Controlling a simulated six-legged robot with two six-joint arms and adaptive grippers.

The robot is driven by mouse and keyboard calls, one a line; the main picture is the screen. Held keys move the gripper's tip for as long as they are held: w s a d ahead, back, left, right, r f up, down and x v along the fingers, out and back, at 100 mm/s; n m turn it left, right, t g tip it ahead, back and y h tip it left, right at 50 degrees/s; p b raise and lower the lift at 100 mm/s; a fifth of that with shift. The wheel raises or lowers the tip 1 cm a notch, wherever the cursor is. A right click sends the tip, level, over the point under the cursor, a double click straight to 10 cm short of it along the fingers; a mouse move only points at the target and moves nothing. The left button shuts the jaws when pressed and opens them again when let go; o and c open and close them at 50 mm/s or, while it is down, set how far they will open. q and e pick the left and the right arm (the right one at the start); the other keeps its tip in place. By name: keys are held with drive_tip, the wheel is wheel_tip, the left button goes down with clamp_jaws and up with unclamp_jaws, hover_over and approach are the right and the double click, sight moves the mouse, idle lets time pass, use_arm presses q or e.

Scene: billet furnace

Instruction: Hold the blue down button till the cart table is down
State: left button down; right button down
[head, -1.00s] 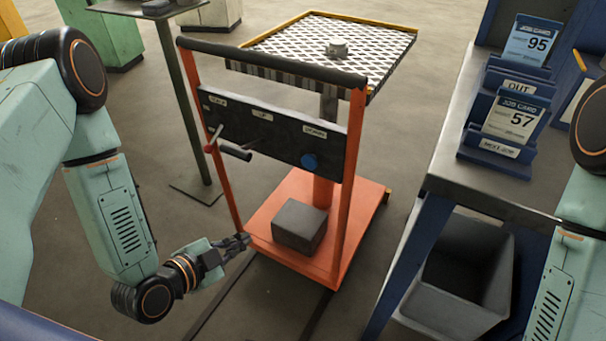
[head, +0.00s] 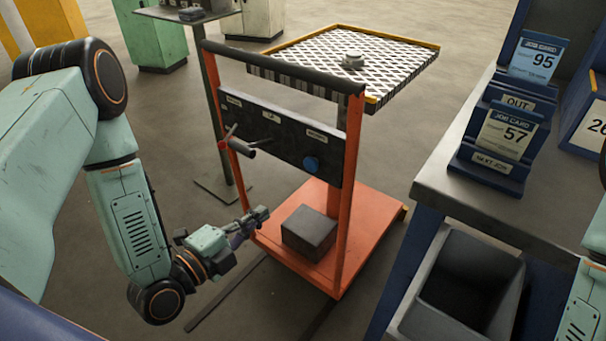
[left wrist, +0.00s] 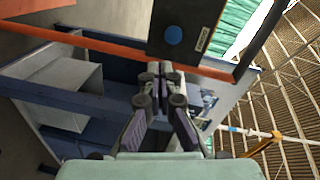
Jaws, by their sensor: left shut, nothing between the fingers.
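The orange cart (head: 375,215) stands ahead with its patterned table (head: 310,60) raised high on a column. A dark control panel (head: 270,132) spans the two orange posts under the black handle bar. The round blue down button (head: 311,164) is at the panel's right end; it also shows in the left wrist view (left wrist: 173,35). My left gripper (head: 262,213) is shut and empty, low beside the cart's left post, below and left of the button and apart from it. In the left wrist view its fingertips (left wrist: 160,70) are below the button. My right gripper is out of view.
A small grey part (head: 353,61) sits on the cart table. A dark block (head: 309,233) lies on the cart base. A lever (head: 246,147) sticks out from the panel's left. A workbench (head: 450,180) with job cards and a grey bin (head: 415,290) stand close at right.

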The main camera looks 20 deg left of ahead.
use_arm(q)
drive_tip(key=shift+a+r+m+t, duration=0.3)
drive_tip(key=shift+r+m+t, duration=0.2)
drive_tip(key=shift+r+m, duration=0.5)
drive_tip(key=shift+w+f, duration=0.15)
drive_tip(key=shift+f, duration=0.1)
drive_tip(key=b, duration=0.5)
approach(307, 165)
drive_tip(key=x, duration=0.6)
drive_tip(key=shift+w+d+f, duration=0.1)
drive_tip(key=shift+w+d, duration=0.1)
drive_tip(key=shift+w, duration=0.2)
